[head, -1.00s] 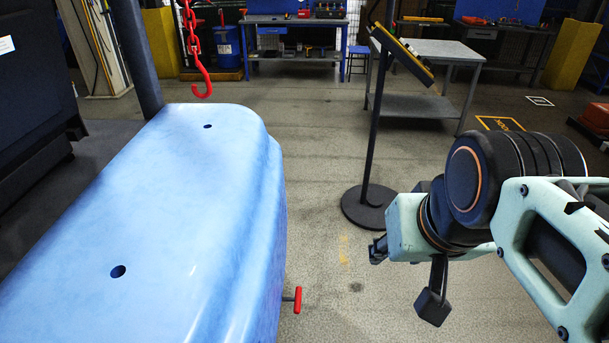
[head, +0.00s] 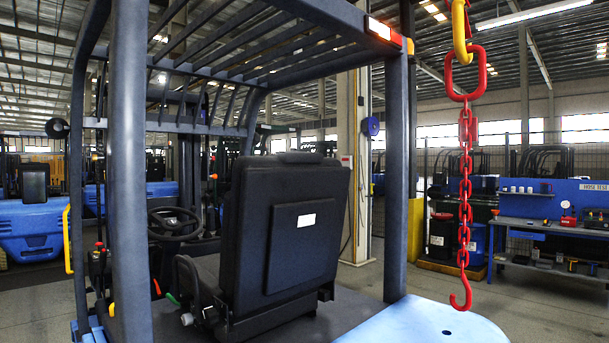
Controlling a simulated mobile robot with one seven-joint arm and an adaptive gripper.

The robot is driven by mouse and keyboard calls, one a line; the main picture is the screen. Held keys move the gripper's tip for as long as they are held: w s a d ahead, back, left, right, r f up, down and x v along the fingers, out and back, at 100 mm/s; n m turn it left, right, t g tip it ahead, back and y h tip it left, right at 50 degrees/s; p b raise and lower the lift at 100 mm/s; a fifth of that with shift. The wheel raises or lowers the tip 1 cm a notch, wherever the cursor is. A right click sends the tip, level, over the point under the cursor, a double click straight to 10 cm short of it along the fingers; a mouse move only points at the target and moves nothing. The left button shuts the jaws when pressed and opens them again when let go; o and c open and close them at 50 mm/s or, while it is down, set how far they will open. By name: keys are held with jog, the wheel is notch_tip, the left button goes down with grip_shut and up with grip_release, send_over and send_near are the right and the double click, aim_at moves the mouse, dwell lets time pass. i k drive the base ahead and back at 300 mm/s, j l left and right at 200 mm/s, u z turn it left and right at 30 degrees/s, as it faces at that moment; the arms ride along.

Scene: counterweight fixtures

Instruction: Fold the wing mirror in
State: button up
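The forklift's dark overhead guard (head: 395,170) and black seat (head: 285,235) fill the middle of the head view. A small dark round shape (head: 57,128) shows at the left, just outside the left front post. It may be the wing mirror, but it is too small to tell for sure or to tell its fold angle. My gripper is not in view now.
A red chain with a hook (head: 461,295) hangs at the right above the light blue counterweight cover (head: 425,325). A yellow grab handle (head: 67,240) is on the left side. A blue workbench (head: 560,230) stands at the far right.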

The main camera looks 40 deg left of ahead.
aim_at(34, 187)
jog(key=k+u, duration=0.1)
jog(key=u, duration=3.65)
jog(key=i+j, duration=0.1)
jog(key=j, duration=0.25)
jog(key=i+j+z, duration=0.1)
jog(key=j, duration=0.25)
jog(key=i+j+z, duration=0.3)
jog(key=i+j, duration=0.35)
jog(key=i+z, duration=0.25)
jog(key=i, duration=0.3)
jog(key=i+j+z, duration=0.25)
jog(key=i, duration=0.25)
jog(key=i+z, duration=0.25)
jog(key=i, duration=2.1)
